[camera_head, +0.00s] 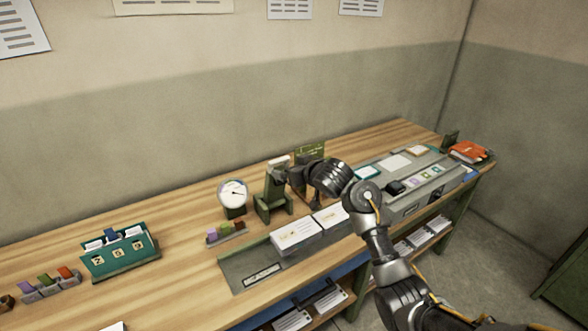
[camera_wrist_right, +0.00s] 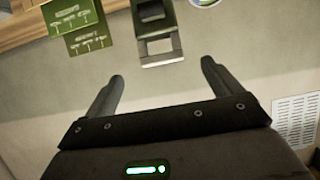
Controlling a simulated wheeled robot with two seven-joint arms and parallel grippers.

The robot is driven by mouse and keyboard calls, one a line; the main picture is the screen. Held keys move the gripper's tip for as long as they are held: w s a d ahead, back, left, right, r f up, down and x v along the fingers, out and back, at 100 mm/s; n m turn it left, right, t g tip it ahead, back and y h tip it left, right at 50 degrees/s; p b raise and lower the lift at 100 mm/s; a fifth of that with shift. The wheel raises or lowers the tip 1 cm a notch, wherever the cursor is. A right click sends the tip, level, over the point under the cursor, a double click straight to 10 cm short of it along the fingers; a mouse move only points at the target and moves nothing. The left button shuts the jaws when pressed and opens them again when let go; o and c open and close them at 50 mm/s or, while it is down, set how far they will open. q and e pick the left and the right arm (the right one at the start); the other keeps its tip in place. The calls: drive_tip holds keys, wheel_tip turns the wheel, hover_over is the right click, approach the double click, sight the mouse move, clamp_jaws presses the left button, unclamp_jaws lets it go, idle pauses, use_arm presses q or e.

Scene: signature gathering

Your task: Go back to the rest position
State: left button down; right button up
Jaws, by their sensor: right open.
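My right arm reaches in from the lower right in the head view, and its right gripper (camera_head: 294,176) is over the bench beside a dark green stand (camera_head: 270,196). The gripper's fingertips are partly hard to make out there. In the right wrist view the two fingers of the right gripper (camera_wrist_right: 162,71) are spread apart with nothing between them. The green stand (camera_wrist_right: 158,22) shows beyond the fingertips in that view, apart from them. My left gripper is not in view.
The wooden bench (camera_head: 180,211) runs along the wall. It carries a round dial (camera_head: 233,194), white paper stacks (camera_head: 296,234) on a grey-green tray (camera_head: 240,269), a teal card box (camera_head: 120,255), a grey console (camera_head: 415,196) and an orange book (camera_head: 467,151).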

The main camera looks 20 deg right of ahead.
drive_tip(key=s+d+f+g+h, duration=0.3)
drive_tip(key=s+f+g, duration=0.1)
drive_tip(key=s+f, duration=1.65)
drive_tip(key=s+d+f+m+g, duration=0.1)
drive_tip(key=s+f+g, duration=0.15)
drive_tip(key=s, duration=1.15)
drive_tip(key=s+d+f+g, duration=0.1)
drive_tip(key=s+g, duration=0.2)
drive_tip(key=s, duration=1.2)
wheel_tip(320, 180, down, 30)
drive_tip(key=s+g+b, duration=0.1)
drive_tip(key=s+b, duration=0.1)
drive_tip(key=s+d+f+g+b, duration=0.1)
drive_tip(key=s+d+f, duration=0.2)
drive_tip(key=s+f, duration=1.1)
drive_tip(key=shift+s+f+h, duration=0.25)
drive_tip(key=shift+s+h, duration=0.05)
drive_tip(key=shift+s, duration=0.35)
